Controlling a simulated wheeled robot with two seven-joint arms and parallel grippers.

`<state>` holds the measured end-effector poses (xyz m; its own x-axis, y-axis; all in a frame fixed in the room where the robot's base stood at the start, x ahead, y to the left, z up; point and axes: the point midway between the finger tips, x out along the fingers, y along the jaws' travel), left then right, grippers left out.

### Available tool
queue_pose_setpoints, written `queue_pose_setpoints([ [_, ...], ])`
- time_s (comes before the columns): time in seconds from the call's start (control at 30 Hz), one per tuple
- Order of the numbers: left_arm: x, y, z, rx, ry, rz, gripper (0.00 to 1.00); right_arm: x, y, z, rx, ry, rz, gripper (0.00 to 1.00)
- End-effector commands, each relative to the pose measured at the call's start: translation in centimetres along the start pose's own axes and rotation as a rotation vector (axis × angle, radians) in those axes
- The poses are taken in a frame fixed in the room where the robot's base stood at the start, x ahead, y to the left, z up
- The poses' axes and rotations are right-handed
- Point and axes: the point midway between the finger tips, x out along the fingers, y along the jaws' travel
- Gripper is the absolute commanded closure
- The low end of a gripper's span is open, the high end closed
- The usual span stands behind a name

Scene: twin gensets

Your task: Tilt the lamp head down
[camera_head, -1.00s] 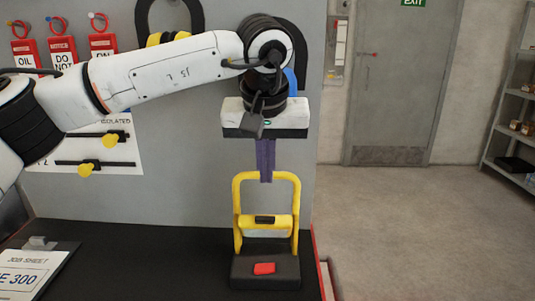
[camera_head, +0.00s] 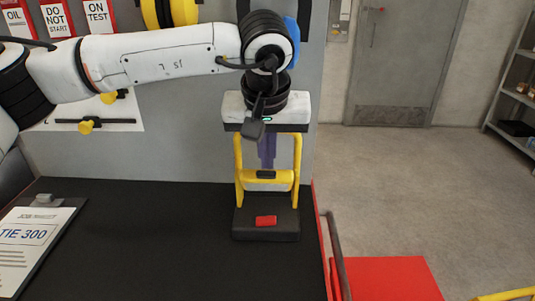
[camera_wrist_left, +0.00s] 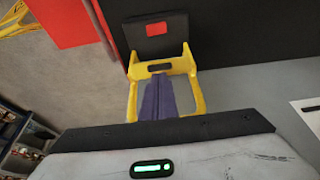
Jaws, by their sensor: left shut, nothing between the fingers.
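The lamp stands upright on the black worktop, with a yellow tubular frame (camera_head: 239,178) and a black base (camera_head: 266,224) bearing a red patch. A yellow crossbar with a dark inset spans the frame. I cannot clearly tell which part is the lamp head. My left gripper (camera_head: 267,164) points down over the lamp, its purple fingers shut and empty. In the left wrist view the fingertips (camera_wrist_left: 158,80) are between the sides of the yellow frame (camera_wrist_left: 194,92), near the crossbar; contact cannot be told. The gripper body hides the frame's top in the head view. My right gripper is out of view.
A grey panel (camera_head: 190,155) with hanging tags and yellow-knobbed bars rises behind the worktop (camera_head: 150,240). A clipboard (camera_head: 38,240) lies at the left. Beyond the worktop's right edge are a red surface (camera_head: 385,278) and open floor. The worktop's middle is clear.

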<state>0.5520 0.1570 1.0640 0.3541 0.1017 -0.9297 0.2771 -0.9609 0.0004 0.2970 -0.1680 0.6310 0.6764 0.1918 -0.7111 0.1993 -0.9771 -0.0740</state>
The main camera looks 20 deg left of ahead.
Motion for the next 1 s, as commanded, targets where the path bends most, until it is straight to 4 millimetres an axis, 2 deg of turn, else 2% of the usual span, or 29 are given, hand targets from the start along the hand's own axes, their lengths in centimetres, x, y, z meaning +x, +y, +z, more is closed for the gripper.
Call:
queue_pose_setpoints([
  [0.1,0.6,0.0,1.2,0.002,-0.002,0.001,1.00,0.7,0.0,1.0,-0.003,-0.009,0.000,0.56],
  [0.43,0.2,0.0,1.0,0.000,-0.002,0.000,1.00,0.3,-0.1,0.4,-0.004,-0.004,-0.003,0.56],
  [0.57,-0.7,-0.2,0.1,-0.003,-0.002,-0.001,1.00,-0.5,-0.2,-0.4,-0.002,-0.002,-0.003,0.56],
  [0.73,-2.8,-0.8,-2.4,-0.011,-0.002,-0.004,1.00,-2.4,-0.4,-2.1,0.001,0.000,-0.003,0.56],
  [0.8,-3.8,-0.6,-1.3,-0.006,0.002,0.000,1.00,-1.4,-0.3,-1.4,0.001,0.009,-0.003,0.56],
  [1.0,-8.1,-0.5,-0.3,-0.006,0.001,0.000,1.00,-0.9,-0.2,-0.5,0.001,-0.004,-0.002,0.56],
])
